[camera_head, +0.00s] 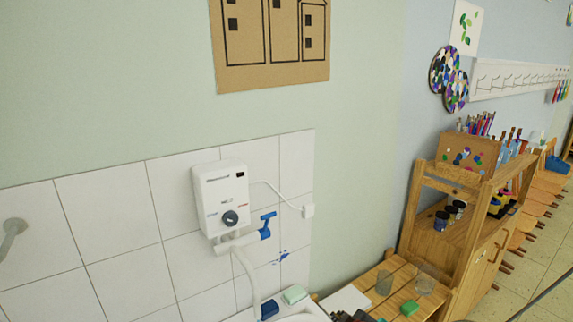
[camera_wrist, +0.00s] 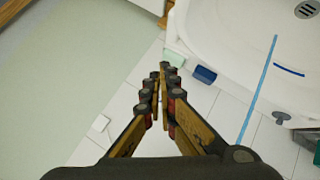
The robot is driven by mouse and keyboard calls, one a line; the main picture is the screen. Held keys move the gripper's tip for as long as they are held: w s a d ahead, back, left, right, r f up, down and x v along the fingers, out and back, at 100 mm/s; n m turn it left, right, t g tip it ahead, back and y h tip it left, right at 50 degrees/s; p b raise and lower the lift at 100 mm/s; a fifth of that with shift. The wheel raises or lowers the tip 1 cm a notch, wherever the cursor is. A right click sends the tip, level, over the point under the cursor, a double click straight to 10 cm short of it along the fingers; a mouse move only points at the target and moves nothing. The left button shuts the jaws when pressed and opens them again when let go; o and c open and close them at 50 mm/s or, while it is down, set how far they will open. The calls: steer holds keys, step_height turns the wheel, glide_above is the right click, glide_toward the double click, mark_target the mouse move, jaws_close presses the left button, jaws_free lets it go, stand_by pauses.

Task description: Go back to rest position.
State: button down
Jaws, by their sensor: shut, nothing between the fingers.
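My gripper (camera_wrist: 164,72) shows in the wrist view, with its two fingers closed together and nothing between them. It hangs over the tiled wall and the edge of the white sink (camera_wrist: 225,45). A blue block (camera_wrist: 204,74) and a pale green block (camera_wrist: 176,57) lie on the sink rim close to the fingertips. There the same blue block (camera_head: 269,309) and green block (camera_head: 295,293) sit at the bottom edge.
A white water heater (camera_head: 221,198) with a blue-handled tap (camera_head: 264,228) is on the tiled wall. A wooden table (camera_head: 402,294) with two glasses (camera_head: 384,282) stands right of the sink. A wooden shelf unit (camera_head: 462,235) stands farther right, beside open floor (camera_head: 535,280).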

steer(key=s+d+r+m+g+h, duration=0.1)
steer(key=s+d+r+m+g, duration=0.3)
steer(key=s, duration=1)
steer(key=s+r+m+g+h, duration=0.1)
steer(key=s+r+m+g, duration=0.35)
steer(key=s, duration=0.95)
step_height(320, 180, up, 8)
steer(key=s+m+t, duration=0.1)
steer(key=m+t, duration=0.1)
steer(key=t, duration=0.2)
steer(key=shift+a+y, duration=0.2)
steer(key=shift+y, duration=0.1)
steer(key=shift+a, duration=0.1)
